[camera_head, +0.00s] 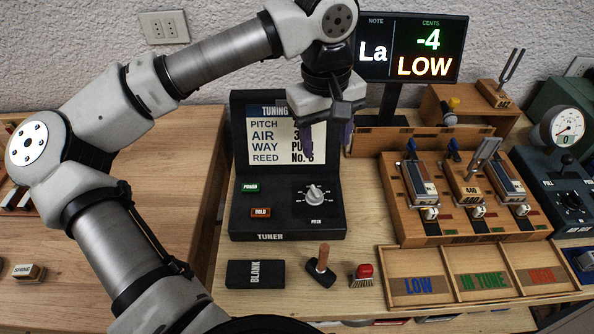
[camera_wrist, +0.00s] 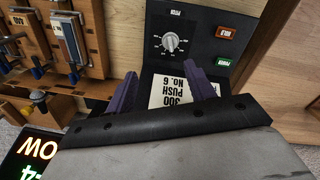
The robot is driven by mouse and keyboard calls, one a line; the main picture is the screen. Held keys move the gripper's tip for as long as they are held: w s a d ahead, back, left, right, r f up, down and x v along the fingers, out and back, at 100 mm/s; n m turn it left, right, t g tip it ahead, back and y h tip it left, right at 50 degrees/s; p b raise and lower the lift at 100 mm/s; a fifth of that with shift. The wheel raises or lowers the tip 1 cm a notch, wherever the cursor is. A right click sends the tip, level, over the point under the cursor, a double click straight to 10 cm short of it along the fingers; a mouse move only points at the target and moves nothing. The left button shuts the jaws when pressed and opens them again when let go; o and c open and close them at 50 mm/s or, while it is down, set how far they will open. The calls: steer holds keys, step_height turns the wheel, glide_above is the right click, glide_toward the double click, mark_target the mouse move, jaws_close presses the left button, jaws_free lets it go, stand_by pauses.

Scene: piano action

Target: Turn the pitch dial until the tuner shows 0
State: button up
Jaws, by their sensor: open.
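The pitch dial (camera_head: 314,194) is a grey-white knob on the black sloping face of the tuner (camera_head: 262,224). In the wrist view the dial (camera_wrist: 170,41) shows beyond my fingertips, with a ring of scale marks around it. The tuner display (camera_head: 415,48) reads note La, cents -4 and LOW. My gripper (camera_head: 335,115) hangs above the dial, in front of the tuning card. Its two purple fingers (camera_wrist: 165,80) are spread apart, with nothing between them. They are apart from the dial.
The tuning card (camera_head: 287,140) stands behind the dial, partly hidden by my gripper. Green power (camera_head: 250,187) and red hold (camera_head: 261,212) buttons sit left of the dial. A wooden rack (camera_head: 465,205) with reed blocks stands close on the right.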

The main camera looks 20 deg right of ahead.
mark_target(315, 189)
steer(key=shift+y, duration=0.4)
steer(key=f+p, duration=0.1)
steer(key=f, duration=0.3)
steer(key=f+p, duration=0.1)
steer(key=f, duration=0.4)
steer(key=w+a+f+p, duration=0.1)
steer(key=f, duration=0.4)
steer(key=shift+f, duration=0.1)
steer(key=c, duration=0.9)
steer(key=shift+f, duration=0.1)
steer(key=shift+c, duration=0.2)
